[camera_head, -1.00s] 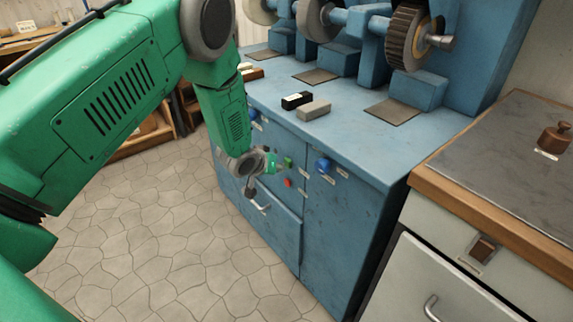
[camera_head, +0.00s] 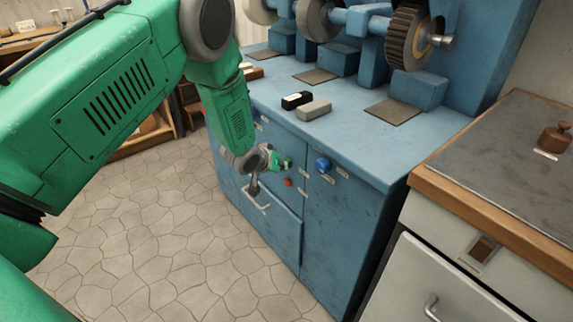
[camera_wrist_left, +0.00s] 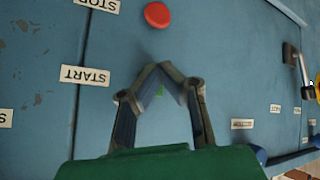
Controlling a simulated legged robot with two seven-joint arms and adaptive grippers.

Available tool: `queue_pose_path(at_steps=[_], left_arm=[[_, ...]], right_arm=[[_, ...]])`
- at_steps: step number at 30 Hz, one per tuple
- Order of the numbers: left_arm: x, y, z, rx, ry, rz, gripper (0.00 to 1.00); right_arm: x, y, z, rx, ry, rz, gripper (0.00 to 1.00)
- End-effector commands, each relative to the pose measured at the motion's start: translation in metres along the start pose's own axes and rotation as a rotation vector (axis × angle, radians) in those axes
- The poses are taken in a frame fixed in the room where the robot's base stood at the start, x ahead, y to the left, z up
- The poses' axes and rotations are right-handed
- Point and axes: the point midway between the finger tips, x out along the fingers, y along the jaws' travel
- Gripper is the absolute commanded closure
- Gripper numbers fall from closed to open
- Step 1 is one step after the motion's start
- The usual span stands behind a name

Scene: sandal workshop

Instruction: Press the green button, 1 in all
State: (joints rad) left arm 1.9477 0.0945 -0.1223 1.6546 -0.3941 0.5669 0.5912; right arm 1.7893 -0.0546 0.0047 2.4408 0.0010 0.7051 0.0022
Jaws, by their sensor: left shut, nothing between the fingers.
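The green button is on the front of the blue cabinet (camera_head: 335,215). In the left wrist view a small patch of the green button (camera_wrist_left: 161,91) shows between my fingers; the rest is hidden by them. My left gripper (camera_head: 282,164) is shut and empty, its tips at the panel by the button. In the left wrist view the gripper's fingertips (camera_wrist_left: 161,70) meet over the button's place. I cannot tell whether they touch it. A START label (camera_wrist_left: 85,75) sits beside it. My right gripper is not in view.
A red button (camera_head: 288,182) sits just below, also in the left wrist view (camera_wrist_left: 157,14). A blue knob (camera_head: 323,165) is to the right. A drawer handle (camera_head: 257,203) juts out below. Grinding wheels stand above the cabinet top.

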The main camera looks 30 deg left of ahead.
Motion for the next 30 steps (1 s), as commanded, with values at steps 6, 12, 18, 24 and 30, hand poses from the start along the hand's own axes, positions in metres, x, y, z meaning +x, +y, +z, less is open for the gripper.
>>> queue_pose_path(at_steps=[6, 12, 18, 24, 30], left_arm=[[0.002, 0.001, -0.002, 0.000, 0.001, 0.000, 1.00], [0.003, 0.002, -0.003, 0.000, 0.002, 0.001, 1.00], [0.003, 0.002, -0.003, 0.000, 0.002, 0.001, 1.00], [-0.001, 0.000, -0.001, -0.001, 0.001, 0.000, 1.00], [-0.008, -0.005, 0.004, 0.000, 0.000, 0.000, 1.00]], right_arm=[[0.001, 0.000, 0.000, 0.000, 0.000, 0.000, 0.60], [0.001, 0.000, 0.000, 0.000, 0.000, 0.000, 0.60], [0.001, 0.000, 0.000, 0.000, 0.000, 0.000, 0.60], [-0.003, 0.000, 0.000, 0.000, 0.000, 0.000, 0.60], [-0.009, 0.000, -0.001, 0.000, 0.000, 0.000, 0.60]])
